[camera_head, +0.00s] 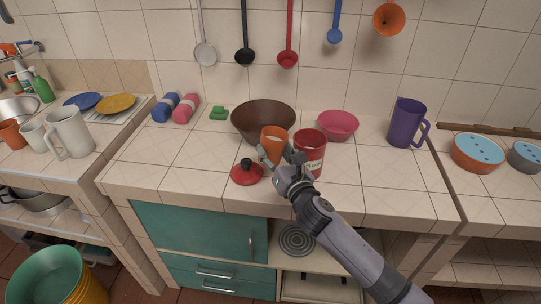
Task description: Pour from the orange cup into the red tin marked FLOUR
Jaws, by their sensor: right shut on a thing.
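The orange cup (273,140) is in my right gripper (277,159), which is shut on it. The cup is close to the left side of the red tin marked FLOUR (311,147) and looks roughly upright. Its contents cannot be made out. The tin stands upright on the tiled counter with its top open and its label partly showing. My right arm comes in from the lower right and hides the tin's lower left part. A red lid with a black knob (247,174) lies on the counter left of the gripper. My left gripper is not in view.
A brown bowl (251,117) stands behind the cup, and a pink bowl (342,125) behind the tin. A purple pitcher (406,124) is at the right. Blue and pink rolls (185,107) and a green sponge (219,113) lie at the back left. The counter's left front is clear.

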